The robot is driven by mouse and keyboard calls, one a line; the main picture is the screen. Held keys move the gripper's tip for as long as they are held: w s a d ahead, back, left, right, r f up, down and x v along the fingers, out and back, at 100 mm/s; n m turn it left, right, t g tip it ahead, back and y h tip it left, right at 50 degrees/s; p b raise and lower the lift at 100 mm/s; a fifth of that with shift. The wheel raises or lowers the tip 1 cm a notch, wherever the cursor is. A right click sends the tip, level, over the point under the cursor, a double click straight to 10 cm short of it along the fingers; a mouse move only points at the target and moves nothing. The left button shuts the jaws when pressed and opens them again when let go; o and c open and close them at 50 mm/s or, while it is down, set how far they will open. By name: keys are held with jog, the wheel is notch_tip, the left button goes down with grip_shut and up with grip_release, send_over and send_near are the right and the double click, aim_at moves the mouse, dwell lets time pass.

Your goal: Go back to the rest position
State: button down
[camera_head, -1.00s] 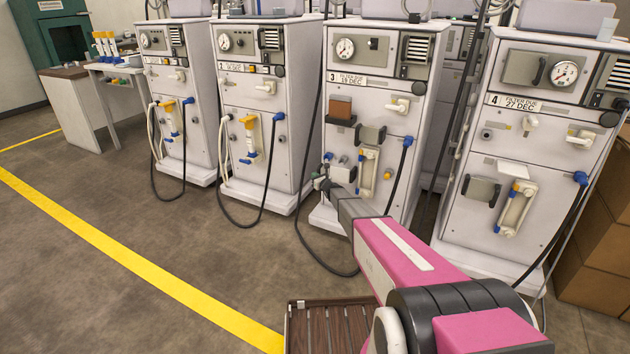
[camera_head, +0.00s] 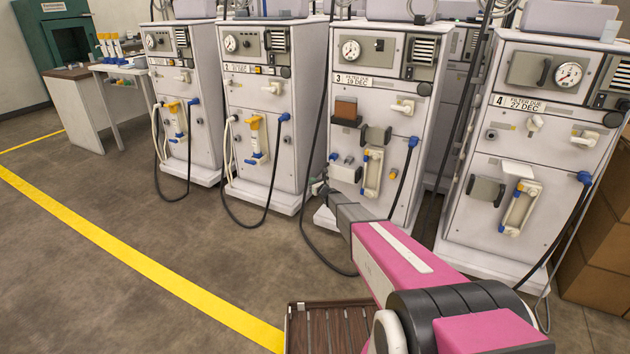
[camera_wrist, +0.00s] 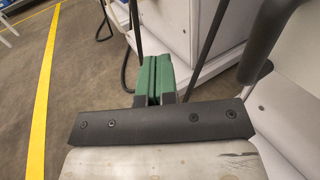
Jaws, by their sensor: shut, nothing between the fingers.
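My gripper (camera_wrist: 153,80) shows in the wrist view as two green fingers pressed together, with nothing between them. In the head view my pink arm reaches up from the lower right, and the gripper end (camera_head: 320,188) is small, in front of the lower left part of machine 3 (camera_head: 343,108). I cannot tell whether it touches the machine. In the wrist view a white machine body (camera_wrist: 185,20) stands just beyond the fingers.
Machine 4 (camera_head: 520,235) stands to the right, with cardboard boxes (camera_head: 592,235) beside it. Machines 1 (camera_head: 203,140) and 2 (camera_head: 300,160) stand to the left. Dark hoses (camera_head: 308,235) hang near my gripper. Open floor (camera_head: 130,190) lies to the left, crossed by a yellow line (camera_head: 120,248).

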jog(key=s+a, duration=0.5)
jog(key=s, duration=0.1)
jog(key=s+r+n+g, duration=0.3)
jog(key=s+n, duration=0.3)
jog(key=s, duration=0.3)
jog(key=s+d+r+n+g+y, duration=0.1)
jog(key=s+r+n+g, duration=0.1)
jog(key=s+n+g, duration=0.4)
jog(key=s+r+n+g, duration=0.1)
jog(key=s+r+n, duration=0.2)
jog(key=s+n, duration=0.6)
jog(key=s+d+r+n+g+h, duration=0.1)
jog(key=s+d+n+h, duration=0.2)
jog(key=s, duration=0.6)
jog(key=s+d+r+n+g+h, duration=0.2)
jog(key=s+d+n+h, duration=0.1)
jog(key=s+d, duration=0.5)
jog(key=s+d+r+n+g+h, duration=0.1)
jog(key=s+d+h, duration=0.3)
jog(key=s, duration=0.5)
jog(key=shift+s+d+r+n+g, duration=0.15)
jog(key=shift+s+d+n+g, duration=0.25)
jog(key=shift+d+n+g, duration=0.45)
jog(key=shift+d, duration=0.25)
